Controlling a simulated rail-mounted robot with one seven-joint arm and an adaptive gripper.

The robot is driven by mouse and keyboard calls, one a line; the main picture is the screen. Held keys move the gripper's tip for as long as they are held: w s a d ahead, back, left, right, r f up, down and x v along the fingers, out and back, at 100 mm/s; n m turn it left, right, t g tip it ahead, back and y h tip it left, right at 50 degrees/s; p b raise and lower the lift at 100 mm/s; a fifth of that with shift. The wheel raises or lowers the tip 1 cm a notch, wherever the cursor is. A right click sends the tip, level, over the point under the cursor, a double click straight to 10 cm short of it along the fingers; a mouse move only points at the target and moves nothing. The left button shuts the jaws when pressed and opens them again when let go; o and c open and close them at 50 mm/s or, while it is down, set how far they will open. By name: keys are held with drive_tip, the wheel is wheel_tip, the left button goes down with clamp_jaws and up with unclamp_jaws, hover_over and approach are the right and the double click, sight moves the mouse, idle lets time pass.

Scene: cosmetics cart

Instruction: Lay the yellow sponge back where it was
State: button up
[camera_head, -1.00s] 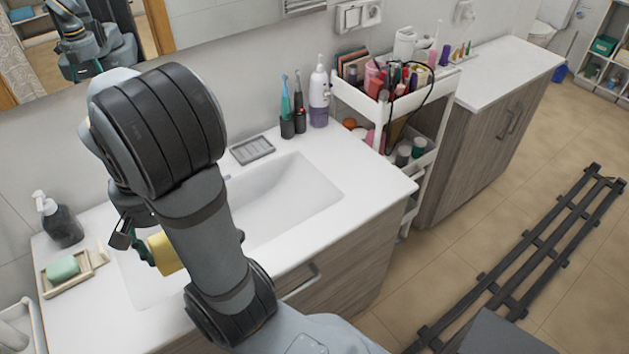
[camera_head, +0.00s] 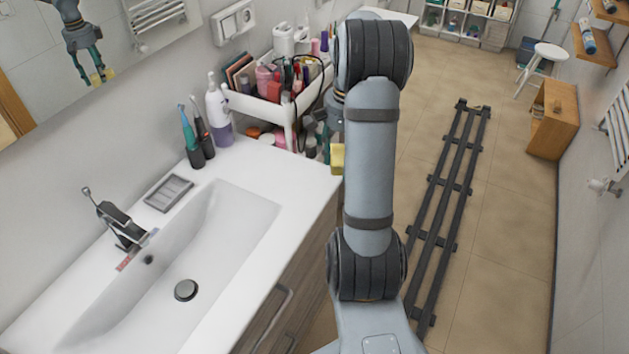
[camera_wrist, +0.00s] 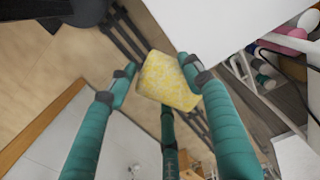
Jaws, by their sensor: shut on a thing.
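The yellow sponge (camera_wrist: 167,82) is held between the green fingers of my gripper (camera_wrist: 158,82) in the wrist view. In the head view a small part of the sponge (camera_head: 337,158) shows at the left side of my arm, near the right end of the sink counter (camera_head: 315,172). My arm hides most of my gripper there. The grey soap tray (camera_head: 168,193) on the counter behind the basin is empty.
The white cart (camera_head: 285,112) full of cosmetics stands just beyond the counter's right end, close to the sponge. Toothbrushes (camera_head: 188,130) and a white-purple bottle (camera_head: 217,110) stand at the counter's back. Floor rails (camera_head: 450,200) run along the right.

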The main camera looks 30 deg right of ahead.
drive_tip(key=d, duration=0.4)
drive_tip(key=n+p, duration=0.3)
drive_tip(key=n, duration=0.1)
hover_over(312, 187)
wheel_tip(312, 187, down, 8)
drive_tip(key=shift+s+r, duration=0.1)
drive_tip(key=shift+r, duration=0.1)
wheel_tip(312, 187, down, 4)
drive_tip(key=shift+r+m+p, duration=0.1)
drive_tip(key=shift+m+p, duration=0.2)
drive_tip(key=shift+p, duration=0.2)
drive_tip(key=shift+f, duration=0.2)
drive_tip(key=shift+f+b, duration=0.25)
drive_tip(key=shift+b, duration=0.05)
drive_tip(key=o, duration=1.1)
drive_tip(key=shift+r, duration=0.1)
drive_tip(key=shift+o, duration=0.5)
